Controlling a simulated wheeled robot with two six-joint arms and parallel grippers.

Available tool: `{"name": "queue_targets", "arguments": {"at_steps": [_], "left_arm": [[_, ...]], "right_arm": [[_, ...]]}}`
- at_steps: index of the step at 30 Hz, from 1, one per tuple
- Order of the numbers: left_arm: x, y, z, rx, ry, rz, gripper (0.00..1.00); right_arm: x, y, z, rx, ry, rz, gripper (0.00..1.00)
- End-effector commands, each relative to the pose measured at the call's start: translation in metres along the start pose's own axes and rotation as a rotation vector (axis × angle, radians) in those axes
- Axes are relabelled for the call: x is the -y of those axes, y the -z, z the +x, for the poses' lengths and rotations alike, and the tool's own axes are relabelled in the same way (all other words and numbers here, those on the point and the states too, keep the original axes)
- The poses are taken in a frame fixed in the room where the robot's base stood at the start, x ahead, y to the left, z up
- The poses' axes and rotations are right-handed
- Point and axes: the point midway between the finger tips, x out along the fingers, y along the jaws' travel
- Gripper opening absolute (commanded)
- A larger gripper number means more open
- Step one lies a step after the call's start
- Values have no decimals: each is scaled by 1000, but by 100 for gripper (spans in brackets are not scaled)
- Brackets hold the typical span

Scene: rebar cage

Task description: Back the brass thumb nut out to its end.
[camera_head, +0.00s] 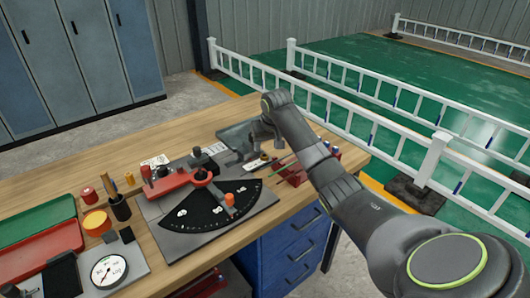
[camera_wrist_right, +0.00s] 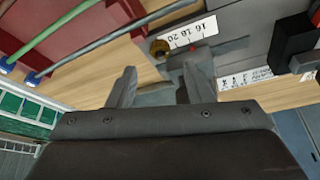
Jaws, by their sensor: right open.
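The brass thumb nut (camera_wrist_right: 159,47) shows in the right wrist view as a small round brass piece beside a grey block (camera_wrist_right: 200,68) and a white number scale (camera_wrist_right: 186,35). My right gripper (camera_wrist_right: 154,86) is open, its two fingers apart with nothing between them. The nut lies beyond the fingertips, apart from them. In the head view my right gripper (camera_head: 246,148) is over the back right part of the bench, and I cannot make out the nut there. My left gripper is not in view.
The wooden bench (camera_head: 165,140) carries a plate with a black quadrant (camera_head: 205,212) and red lever (camera_head: 165,183), a dial gauge (camera_head: 108,270), and red and green trays at left. A red rack with rods (camera_head: 292,178) stands right of the gripper. White railings (camera_head: 345,110) are behind.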

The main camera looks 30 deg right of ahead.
Motion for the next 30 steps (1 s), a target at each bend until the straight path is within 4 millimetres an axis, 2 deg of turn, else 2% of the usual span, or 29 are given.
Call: {"name": "queue_targets", "arguments": {"at_steps": [3,10,15,24,30], "left_arm": [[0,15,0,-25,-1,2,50],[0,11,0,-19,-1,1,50],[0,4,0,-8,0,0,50],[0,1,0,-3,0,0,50],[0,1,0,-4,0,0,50]], "right_arm": [[1,-1,22,4,1,1,46],[0,0,49,2,0,1,46],[0,0,57,0,0,-1,46],[0,0,59,-1,0,-1,46],[0,0,58,0,0,-1,22]]}}
